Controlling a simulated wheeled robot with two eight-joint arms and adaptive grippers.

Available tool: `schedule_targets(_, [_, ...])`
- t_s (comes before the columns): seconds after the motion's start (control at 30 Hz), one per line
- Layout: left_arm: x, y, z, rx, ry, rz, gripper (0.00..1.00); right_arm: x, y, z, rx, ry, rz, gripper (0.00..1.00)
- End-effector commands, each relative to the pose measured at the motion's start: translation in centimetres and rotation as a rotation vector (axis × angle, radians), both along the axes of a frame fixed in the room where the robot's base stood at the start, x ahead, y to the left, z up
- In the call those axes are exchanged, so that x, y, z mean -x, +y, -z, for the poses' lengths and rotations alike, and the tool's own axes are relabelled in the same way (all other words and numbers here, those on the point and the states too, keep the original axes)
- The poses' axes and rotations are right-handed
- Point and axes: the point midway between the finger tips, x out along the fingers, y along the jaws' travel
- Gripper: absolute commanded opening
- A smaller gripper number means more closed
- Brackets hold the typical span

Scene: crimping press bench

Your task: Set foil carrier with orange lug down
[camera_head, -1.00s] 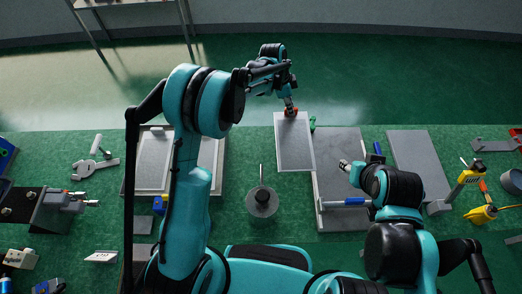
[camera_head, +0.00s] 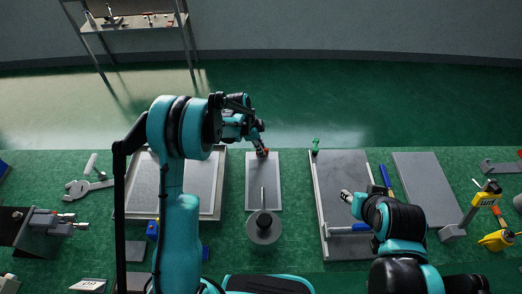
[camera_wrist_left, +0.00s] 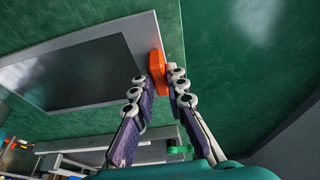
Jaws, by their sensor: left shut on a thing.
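The foil carrier (camera_head: 255,195) is a flat grey plate with a pale frame and an orange lug (camera_head: 262,153) at its far end. My left gripper (camera_head: 260,148) is shut on the lug from the far side. The left wrist view shows the lug (camera_wrist_left: 157,68) between its fingers (camera_wrist_left: 160,85) and the carrier's pale frame (camera_wrist_left: 140,35) around a dark panel. The carrier is over the bench between two trays; I cannot tell whether it touches the bench. My right gripper (camera_head: 346,195) is over the right tray, its opening unclear.
A round grey base with an upright rod (camera_head: 264,230) stands at the carrier's near end. A framed tray (camera_head: 220,165) is to the left, partly behind my arm.

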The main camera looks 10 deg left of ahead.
Motion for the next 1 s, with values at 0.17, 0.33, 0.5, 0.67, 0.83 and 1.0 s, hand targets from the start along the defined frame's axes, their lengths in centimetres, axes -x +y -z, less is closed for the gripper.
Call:
schedule_targets(0.17, [0.0, 0.0, 0.2, 0.0, 0.0, 0.0, 0.0, 0.0, 0.0, 0.0, 0.0, 0.0, 0.0, 0.4])
schedule_targets(0.33, [0.0, 0.0, 0.5, 0.0, 0.0, 0.0, 0.0, 0.0, 0.0, 0.3, 0.0, 0.0, 0.0, 0.4])
schedule_targets(0.5, [0.0, 0.0, 0.4, 0.0, 0.0, 0.0, 0.34, 0.0, 0.0, 0.2, 0.0, 0.0, 0.0, 0.4])
schedule_targets(0.67, [0.0, 0.0, 0.3, 0.0, 0.0, 0.0, 0.34, 0.0, 0.0, 0.2, 0.0, 0.0, 0.0, 0.4])
schedule_targets(0.83, [0.0, 0.1, -0.4, 0.0, 0.0, -0.001, 0.34, 0.0, 0.0, -0.2, 0.0, 0.0, 0.0, 0.4])
schedule_targets(1.0, [0.2, 1.0, -3.4, 0.0, -0.001, -0.001, 0.34, 0.0, 0.0, -1.3, 0.0, 0.0, 0.0, 0.4])
